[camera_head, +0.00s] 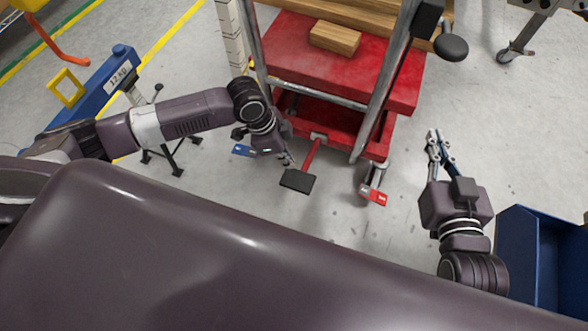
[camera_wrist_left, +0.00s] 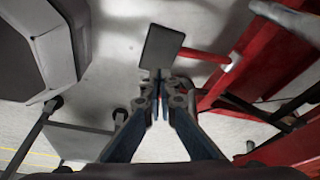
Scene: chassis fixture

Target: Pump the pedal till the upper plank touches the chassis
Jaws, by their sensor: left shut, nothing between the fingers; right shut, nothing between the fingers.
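The black pedal (camera_head: 297,180) sits at the end of a red lever at the front of the red lift table (camera_head: 400,92). It also shows in the left wrist view (camera_wrist_left: 161,46), just beyond my fingertips. My left gripper (camera_head: 287,159) is shut and empty, close above or beside the pedal; I cannot tell whether it touches. A wooden block (camera_head: 335,38) lies on the red platform. Longer wooden planks (camera_head: 375,20) lie behind it, cut off by the top edge. I cannot make out the chassis. My right gripper (camera_head: 434,137) is shut and empty over the floor at right.
Grey posts and a black knob (camera_head: 452,47) rise by the lift table. A blue brake tab (camera_head: 242,150) and a red one (camera_head: 374,195) flank the pedal. A blue bin (camera_head: 545,250) stands at lower right. A blue crane beam (camera_head: 92,90) is at left.

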